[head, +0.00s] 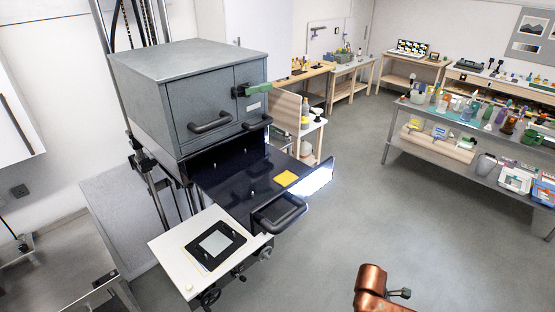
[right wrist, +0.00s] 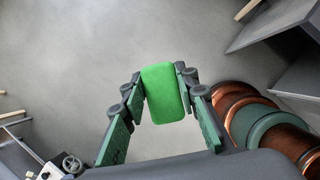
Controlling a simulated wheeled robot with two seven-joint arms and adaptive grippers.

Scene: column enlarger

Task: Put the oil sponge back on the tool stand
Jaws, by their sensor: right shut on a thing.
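In the right wrist view a green rounded block (right wrist: 164,92), which looks like the oil sponge, sits between the fingers of my right gripper (right wrist: 162,88). The fingers are shut on its two sides, and it is held clear above the grey floor. In the head view only a copper part of my right arm shows at the bottom; the gripper and block are out of that view. A small white stand (head: 311,135) with bottles and tools on its shelves is behind the enlarger; I cannot tell surely if it is the tool stand. My left gripper is not in view.
A white baseboard (head: 170,246) juts out below. A shelf unit (head: 450,165) with bottles is at right. The middle floor (head: 350,210) is clear.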

